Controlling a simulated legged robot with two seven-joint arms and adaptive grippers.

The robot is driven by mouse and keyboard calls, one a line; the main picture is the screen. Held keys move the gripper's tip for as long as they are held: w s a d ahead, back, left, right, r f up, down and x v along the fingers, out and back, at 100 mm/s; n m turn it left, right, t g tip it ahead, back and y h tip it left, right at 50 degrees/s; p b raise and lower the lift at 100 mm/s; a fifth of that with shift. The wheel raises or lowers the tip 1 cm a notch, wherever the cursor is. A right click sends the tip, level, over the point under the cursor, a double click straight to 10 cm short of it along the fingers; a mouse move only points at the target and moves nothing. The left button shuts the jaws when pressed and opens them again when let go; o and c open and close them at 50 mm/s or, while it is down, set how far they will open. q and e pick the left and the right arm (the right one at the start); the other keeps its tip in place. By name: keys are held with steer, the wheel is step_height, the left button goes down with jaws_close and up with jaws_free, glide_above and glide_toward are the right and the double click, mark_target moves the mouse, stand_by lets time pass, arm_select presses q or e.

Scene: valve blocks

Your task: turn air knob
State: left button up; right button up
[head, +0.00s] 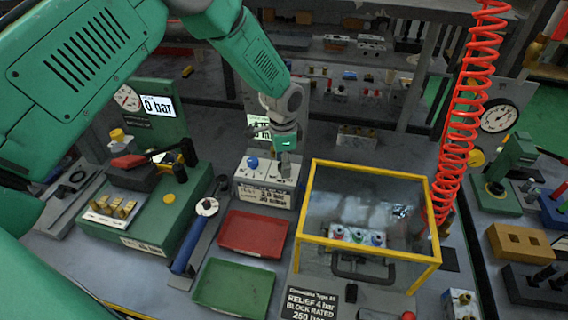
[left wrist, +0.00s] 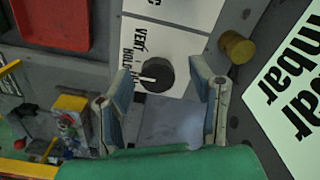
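A round dark knob (left wrist: 157,75) with a white pointer mark sits on a white plate lettered VENT and HOLD in the left wrist view. My left gripper (left wrist: 156,78) is open there, with one finger on each side of the knob. I cannot tell whether either finger touches it. In the head view my left gripper (head: 285,150) points down over the right part of a small white-topped box (head: 262,196), which also carries a blue knob (head: 253,162). The dark knob is not clear in the head view. My right gripper is not in view.
A yellow-framed clear enclosure (head: 370,180) stands right of the box. A red tray (head: 252,233) and a green tray (head: 234,288) lie in front. In the left wrist view, a brass knob (left wrist: 236,46) and an mbar display (left wrist: 290,95) are close to the right finger.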

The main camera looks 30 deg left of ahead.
arm_select(q)
step_height(320, 180, up, 12)
stand_by(0.6)
steer(key=shift+f, duration=0.15)
stand_by(0.3)
